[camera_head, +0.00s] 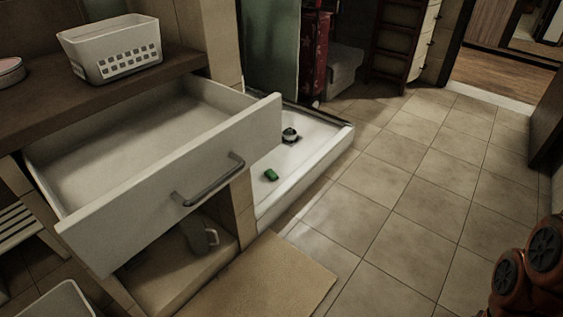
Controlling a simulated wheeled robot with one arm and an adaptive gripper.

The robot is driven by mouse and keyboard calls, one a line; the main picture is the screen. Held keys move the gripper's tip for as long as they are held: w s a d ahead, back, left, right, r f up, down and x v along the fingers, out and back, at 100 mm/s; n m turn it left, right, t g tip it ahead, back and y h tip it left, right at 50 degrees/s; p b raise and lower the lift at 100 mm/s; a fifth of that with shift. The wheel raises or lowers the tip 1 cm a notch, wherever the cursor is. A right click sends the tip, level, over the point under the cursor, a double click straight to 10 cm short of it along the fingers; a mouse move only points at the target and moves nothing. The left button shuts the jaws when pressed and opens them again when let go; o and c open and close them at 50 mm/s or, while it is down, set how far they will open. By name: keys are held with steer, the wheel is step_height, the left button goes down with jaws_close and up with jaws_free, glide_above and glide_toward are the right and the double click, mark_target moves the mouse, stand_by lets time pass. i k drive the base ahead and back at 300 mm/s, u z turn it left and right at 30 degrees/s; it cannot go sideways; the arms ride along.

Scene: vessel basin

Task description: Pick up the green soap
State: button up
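The green soap (271,175) is a small green block. It lies on the floor of the white shower tray (310,172), close to the front end of the open drawer. A small dark and white round object (290,135) sits in the tray a little behind it. Part of my orange-red arm (525,268) shows at the lower right edge. My gripper's fingers are not in view, and nothing in this view touches the soap.
An open, empty white drawer (185,180) juts out left of the tray. A white basket (112,48) stands on the counter above. A beige mat (262,280) lies in front. The tiled floor (410,190) to the right is clear.

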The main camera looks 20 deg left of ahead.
mark_target(270, 174)
steer(key=i, duration=2.75)
steer(key=u, duration=3.75)
steer(key=i, duration=0.5)
